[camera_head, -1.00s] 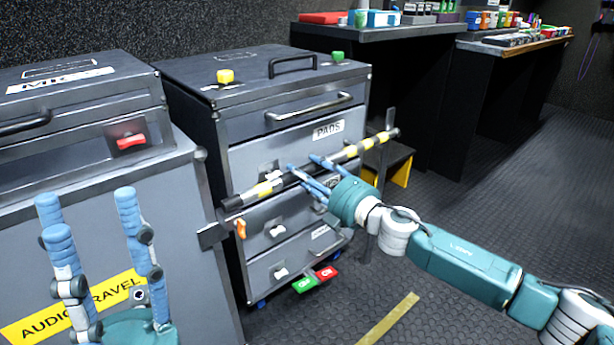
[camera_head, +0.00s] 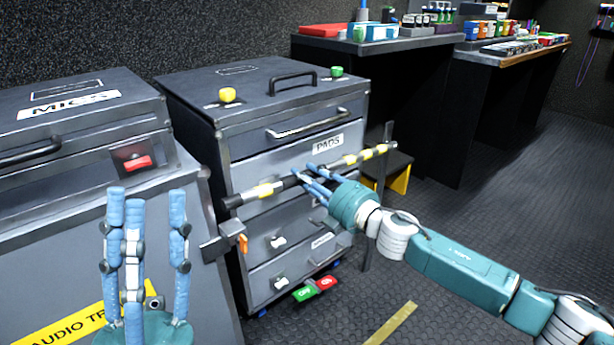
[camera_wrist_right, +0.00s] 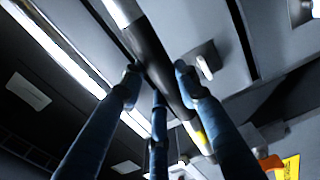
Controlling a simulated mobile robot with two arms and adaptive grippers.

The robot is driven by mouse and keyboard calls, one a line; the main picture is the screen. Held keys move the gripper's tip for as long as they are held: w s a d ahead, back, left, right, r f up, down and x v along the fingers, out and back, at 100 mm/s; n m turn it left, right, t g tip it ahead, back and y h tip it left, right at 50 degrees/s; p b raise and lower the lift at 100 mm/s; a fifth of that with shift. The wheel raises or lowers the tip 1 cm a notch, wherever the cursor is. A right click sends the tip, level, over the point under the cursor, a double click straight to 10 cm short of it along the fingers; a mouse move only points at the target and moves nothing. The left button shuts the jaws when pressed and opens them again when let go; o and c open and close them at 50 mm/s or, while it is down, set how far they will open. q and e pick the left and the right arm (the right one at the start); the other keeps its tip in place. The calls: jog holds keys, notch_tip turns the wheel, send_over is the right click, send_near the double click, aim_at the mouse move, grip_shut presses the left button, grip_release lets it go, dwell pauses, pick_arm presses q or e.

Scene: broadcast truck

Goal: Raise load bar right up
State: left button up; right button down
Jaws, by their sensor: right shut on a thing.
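The load bar (camera_head: 265,190) is black with yellow and white bands. It runs across the front of the grey case labelled PADS, tilted with its right end higher in the head view. My right gripper (camera_head: 304,177) is shut on the bar near its middle. The right wrist view shows the dark bar (camera_wrist_right: 155,62) running diagonally between my right fingers (camera_wrist_right: 155,90). The bar's left end is above a grey bracket (camera_head: 222,243) with an orange tab (camera_head: 243,243). Its right end is by an upright post (camera_head: 388,133). My left gripper (camera_head: 148,195) is open and empty, fingers up.
The PADS case (camera_head: 290,145) stands close behind the bar. A grey MICS case (camera_head: 85,140) is at left, behind my left gripper. Dark worktops (camera_head: 375,43) with several small items are at back right. The floor (camera_head: 470,215) at right is largely clear.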

pick_arm(q)
jog(key=w+d+f+g+y+p, duration=0.2)
jog(key=w+f+g+p, duration=0.1)
jog(key=w+f+g, duration=0.6)
jog(key=w+a+f+g+y+p, duration=0.1)
jog(key=w+f+g+y+p, duration=0.2)
jog(key=f, duration=0.8)
jog(key=s+a+f+n+g+y+p, duration=0.1)
jog(key=s+a+f+g+y+p, duration=0.2)
jog(key=s+f+g, duration=0.55)
jog(key=s+a+f+g+p, duration=0.45)
jog(key=s+f, duration=0.45)
jog(key=f, duration=0.4)
notch_tip(320, 180, down, 10)
jog(key=s+g+p, duration=0.1)
jog(key=p, duration=0.1)
jog(key=shift+s+g, duration=0.2)
jog(key=shift+g, duration=0.2)
pick_arm(e)
jog(key=w+d+r+m, duration=0.1)
jog(key=d+r+m, duration=0.1)
jog(key=r, duration=0.5)
jog(key=w+d+r+m, duration=0.1)
jog(key=r+m, duration=0.1)
jog(key=r, duration=0.5)
jog(key=shift+w+d+r+m, duration=0.3)
jog(key=shift+w+d+m, duration=0.1)
